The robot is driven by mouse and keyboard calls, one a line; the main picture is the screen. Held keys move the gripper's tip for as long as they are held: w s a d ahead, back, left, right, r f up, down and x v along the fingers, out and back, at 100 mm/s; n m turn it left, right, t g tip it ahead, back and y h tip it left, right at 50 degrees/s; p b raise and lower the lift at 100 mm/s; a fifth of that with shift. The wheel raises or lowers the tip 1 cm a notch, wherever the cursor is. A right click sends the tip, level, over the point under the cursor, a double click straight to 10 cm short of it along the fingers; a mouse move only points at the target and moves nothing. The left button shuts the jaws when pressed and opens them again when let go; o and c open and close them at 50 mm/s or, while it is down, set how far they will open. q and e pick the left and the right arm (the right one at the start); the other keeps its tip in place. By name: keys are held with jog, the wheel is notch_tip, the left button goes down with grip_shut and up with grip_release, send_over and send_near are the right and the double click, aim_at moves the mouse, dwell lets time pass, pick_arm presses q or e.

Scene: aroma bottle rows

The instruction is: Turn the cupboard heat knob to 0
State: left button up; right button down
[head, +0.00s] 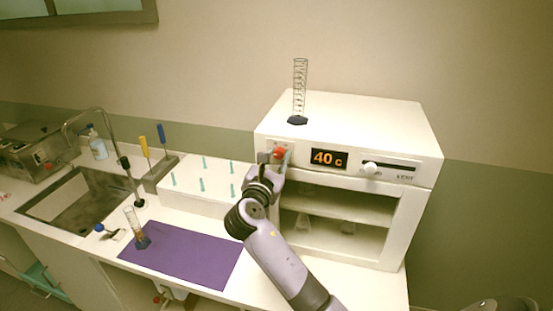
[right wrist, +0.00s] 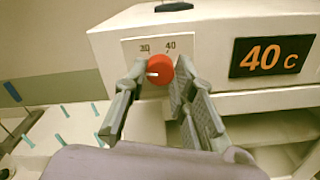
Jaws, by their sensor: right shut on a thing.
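The white cupboard (head: 350,120) stands at the back right of the counter. Its red heat knob (head: 279,152) is at the upper left of the front panel. The knob also shows in the right wrist view (right wrist: 160,66), with a white mark on its left side and printed numbers above it, one reading 40. The display (head: 329,159) beside it reads 40 c. My right gripper (head: 272,159) is at the knob, its fingers on either side and shut on it.
A white slide control (head: 370,169) is right of the display. A graduated cylinder (head: 299,90) stands on the cupboard top. A white block with teal sticks (head: 215,175) is left of the cupboard. The sink (head: 80,195) is far left.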

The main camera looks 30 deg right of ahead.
jog(key=shift+f+n, duration=0.2)
jog(key=shift+n, duration=0.5)
jog(key=c, duration=1.8)
grip_release()
jog(key=o, duration=0.5)
jog(key=shift+r, duration=0.15)
jog(key=shift+a, duration=0.1)
jog(key=v, duration=1.2)
